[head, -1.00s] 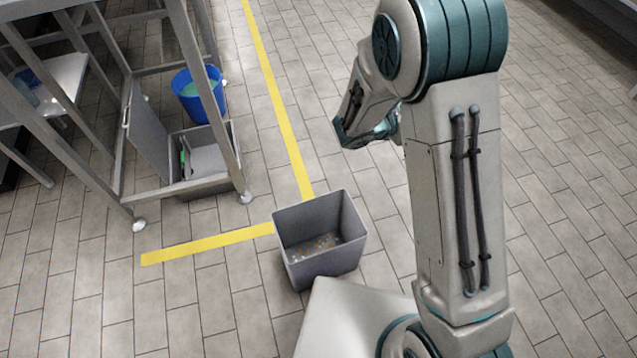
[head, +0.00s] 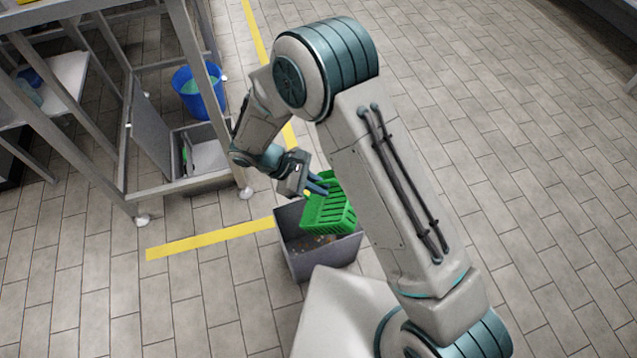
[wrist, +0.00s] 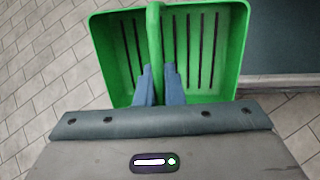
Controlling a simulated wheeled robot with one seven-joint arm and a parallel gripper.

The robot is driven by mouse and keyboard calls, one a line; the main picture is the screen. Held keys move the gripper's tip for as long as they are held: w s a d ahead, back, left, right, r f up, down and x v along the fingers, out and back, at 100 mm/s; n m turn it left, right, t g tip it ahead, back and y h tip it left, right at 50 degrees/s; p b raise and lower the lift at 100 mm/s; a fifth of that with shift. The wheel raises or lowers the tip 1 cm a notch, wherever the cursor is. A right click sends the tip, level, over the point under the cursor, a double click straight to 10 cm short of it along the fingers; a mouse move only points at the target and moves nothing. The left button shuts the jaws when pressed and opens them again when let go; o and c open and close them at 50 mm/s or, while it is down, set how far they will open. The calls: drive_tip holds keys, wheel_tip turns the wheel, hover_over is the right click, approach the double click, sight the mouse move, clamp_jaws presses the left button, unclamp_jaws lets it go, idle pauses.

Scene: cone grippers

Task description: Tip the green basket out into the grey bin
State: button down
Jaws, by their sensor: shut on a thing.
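The green basket (head: 330,212) is slotted and hangs tilted over the grey bin (head: 312,265). My gripper (head: 318,184) is shut on the basket near its upper edge. In the wrist view, the blue fingers of my gripper (wrist: 158,82) close around the green bar across the middle of the basket (wrist: 205,50). The part of the basket's inside that shows there looks empty. The grey bin stands upright on the floor, open at the top, with a few small light and orange bits on its bottom. The basket hides part of its inside.
A metal-framed table (head: 185,60) stands at the left. Under it are a blue bucket (head: 199,95) and an open grey container (head: 205,160). Yellow floor tape (head: 205,240) runs beside the bin. The tiled floor at the right is clear.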

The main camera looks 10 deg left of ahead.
sight(330, 180)
drive_tip(key=d+y, duration=0.1)
drive_tip(key=d+r+y, duration=0.1)
drive_tip(key=y, duration=0.1)
drive_tip(key=d+r+y, duration=0.1)
drive_tip(key=shift+d+y, duration=0.35)
drive_tip(key=shift+y, duration=0.05)
drive_tip(key=shift+d+r+m+y+b, duration=0.1)
drive_tip(key=shift+d+m+y+b, duration=0.1)
drive_tip(key=shift+d+y, duration=0.5)
drive_tip(key=shift+d+m+y+b, duration=0.15)
drive_tip(key=shift+d+y, duration=0.2)
drive_tip(key=shift+y, duration=0.55)
drive_tip(key=shift+d, duration=0.1)
drive_tip(key=w+d+r+m+g, duration=0.1)
drive_tip(key=w+d+r+m, duration=0.4)
drive_tip(key=w+d+m, duration=0.35)
drive_tip(key=w+d+r+m+g, duration=0.1)
drive_tip(key=w+d+r+m, duration=0.45)
drive_tip(key=d+m, duration=0.5)
wheel_tip(330, 180, up, 18)
drive_tip(key=s+d+n+p, duration=0.1)
drive_tip(key=p, duration=2.8)
drive_tip(key=shift+s+d+f, duration=0.2)
drive_tip(key=shift+s+f, duration=0.05)
drive_tip(key=shift+s, duration=0.1)
drive_tip(key=shift+f+n, duration=0.1)
drive_tip(key=shift+n, duration=0.15)
